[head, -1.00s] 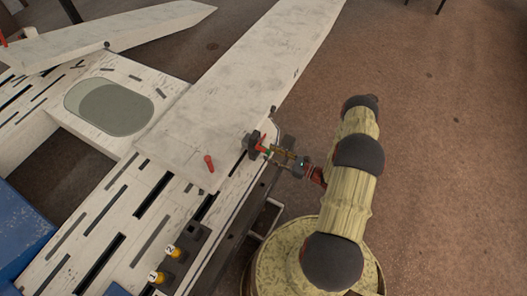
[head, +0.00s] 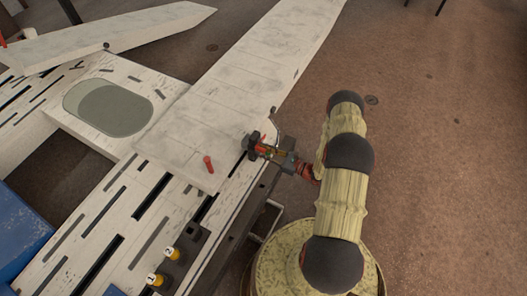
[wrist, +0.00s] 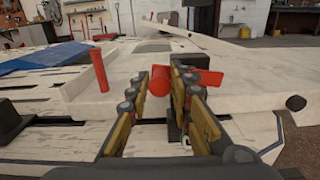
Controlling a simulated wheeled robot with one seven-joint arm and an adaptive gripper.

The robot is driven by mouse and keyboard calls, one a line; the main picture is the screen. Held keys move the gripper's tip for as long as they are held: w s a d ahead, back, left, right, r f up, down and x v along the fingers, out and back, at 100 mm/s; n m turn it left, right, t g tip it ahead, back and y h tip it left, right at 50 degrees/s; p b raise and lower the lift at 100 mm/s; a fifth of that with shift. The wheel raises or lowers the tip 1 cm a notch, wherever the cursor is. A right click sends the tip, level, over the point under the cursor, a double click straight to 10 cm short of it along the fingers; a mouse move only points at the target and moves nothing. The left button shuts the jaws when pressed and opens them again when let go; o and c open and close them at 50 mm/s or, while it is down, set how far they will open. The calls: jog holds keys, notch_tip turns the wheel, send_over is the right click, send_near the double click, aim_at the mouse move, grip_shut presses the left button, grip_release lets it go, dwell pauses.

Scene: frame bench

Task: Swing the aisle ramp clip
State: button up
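The clip is a dark block (head: 252,143) with a red handle, mounted at the near right edge of the pale ramp panel (head: 205,110). In the wrist view its red handle (wrist: 160,82) shows its round end between my fingertips, and a red bar (wrist: 213,77) runs on to the right behind the right finger. The clip's dark body (wrist: 210,78) stands behind. My gripper (head: 266,151) is at the clip, and its fingers (wrist: 168,85) are close together on either side of the handle. Whether both fingers touch it is not clear.
A red upright pin (head: 208,163) stands on the panel left of the clip; it also shows in the wrist view (wrist: 98,69). Two yellow numbered knobs (head: 172,253) sit nearer. A blue object (head: 20,230) lies at the left. Open floor (head: 430,150) spreads to the right.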

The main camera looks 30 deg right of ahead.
grip_shut()
jog(key=shift+r, duration=0.1)
jog(key=m, duration=0.1)
jog(key=r+m, duration=0.1)
jog(key=m, duration=0.1)
jog(key=shift+w+d+r+m+p, duration=0.1)
jog(key=shift+d+r+m+p, duration=0.1)
jog(key=shift+m+p, duration=0.1)
jog(key=shift+w+d+r+m+p, duration=0.1)
jog(key=shift+w+d+r+m, duration=0.4)
jog(key=shift+m, duration=1.45)
jog(key=shift+w+d+r+m+p, duration=0.15)
jog(key=shift+w+d+r+m, duration=0.3)
jog(key=shift+m, duration=1.55)
jog(key=shift+w+d+r+m+p, duration=0.2)
jog(key=shift+d+m, duration=0.45)
jog(key=shift+m, duration=1.3)
jog(key=o, duration=0.5)
grip_release()
